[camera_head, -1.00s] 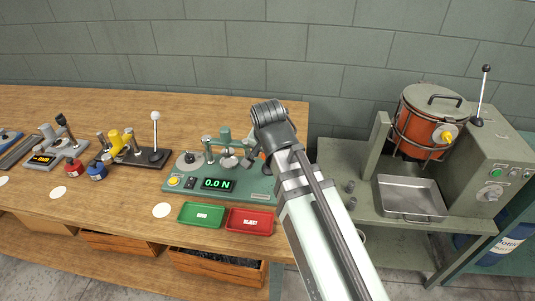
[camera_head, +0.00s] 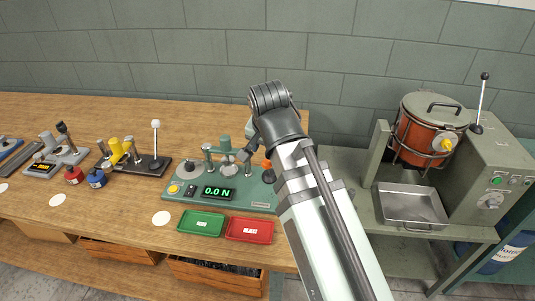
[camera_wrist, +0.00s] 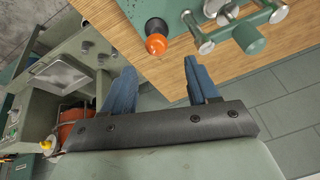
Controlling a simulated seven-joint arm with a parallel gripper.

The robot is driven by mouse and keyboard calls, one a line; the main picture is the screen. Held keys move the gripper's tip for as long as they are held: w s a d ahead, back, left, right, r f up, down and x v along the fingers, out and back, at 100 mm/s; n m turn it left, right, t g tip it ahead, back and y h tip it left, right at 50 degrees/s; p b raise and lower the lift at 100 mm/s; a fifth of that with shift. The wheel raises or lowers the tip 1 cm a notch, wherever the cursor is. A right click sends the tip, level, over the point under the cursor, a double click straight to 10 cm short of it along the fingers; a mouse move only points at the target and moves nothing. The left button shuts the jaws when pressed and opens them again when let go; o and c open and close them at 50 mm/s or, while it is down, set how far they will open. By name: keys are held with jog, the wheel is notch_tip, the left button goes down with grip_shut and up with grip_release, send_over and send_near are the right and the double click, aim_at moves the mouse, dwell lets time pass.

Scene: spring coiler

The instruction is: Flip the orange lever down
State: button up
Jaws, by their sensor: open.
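The orange lever shows in the wrist view as a round orange knob (camera_wrist: 156,45) with a black part just behind it, on the green tester. In the head view its orange tip (camera_head: 267,163) shows at the right end of the tester (camera_head: 221,195), partly hidden by my arm. My gripper (camera_wrist: 161,78) is open and empty, with its two blue-grey fingers apart. In the wrist view the knob lies beyond the fingertips, roughly in line with the gap between them, and neither finger appears to touch it. In the head view my arm hides most of the gripper.
Other devices stand to the left. A machine with an orange drum (camera_head: 424,135) stands right of the bench.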

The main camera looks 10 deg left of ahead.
jog(key=shift+v, duration=2.45)
